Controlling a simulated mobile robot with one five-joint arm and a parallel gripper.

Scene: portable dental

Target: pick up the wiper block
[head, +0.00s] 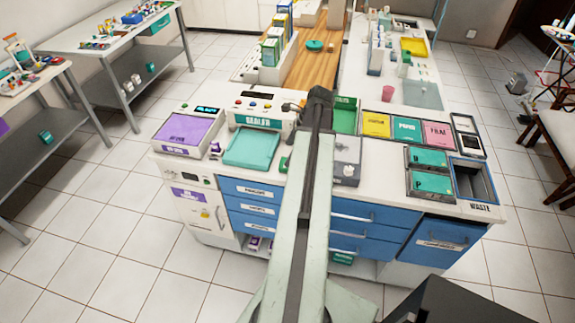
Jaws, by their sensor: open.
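My arm reaches forward from the bottom middle of the head view over a white counter (400,205). My gripper (319,94) is the dark end of the arm, seen from behind, above the counter's back part beside the sealer. It is open; its fingertips are hard to make out, and I see nothing held. I cannot pick out the wiper block with certainty. The arm hides part of the counter between the sealer (262,108) and the green tray (345,115).
A teal tray (251,148) and a purple-topped device (183,133) stand left of the arm. Yellow, teal and pink panels (407,129) and a waste bin (474,183) are at the right. Blue drawers (253,207) are below. A wooden counter (312,68) lies behind.

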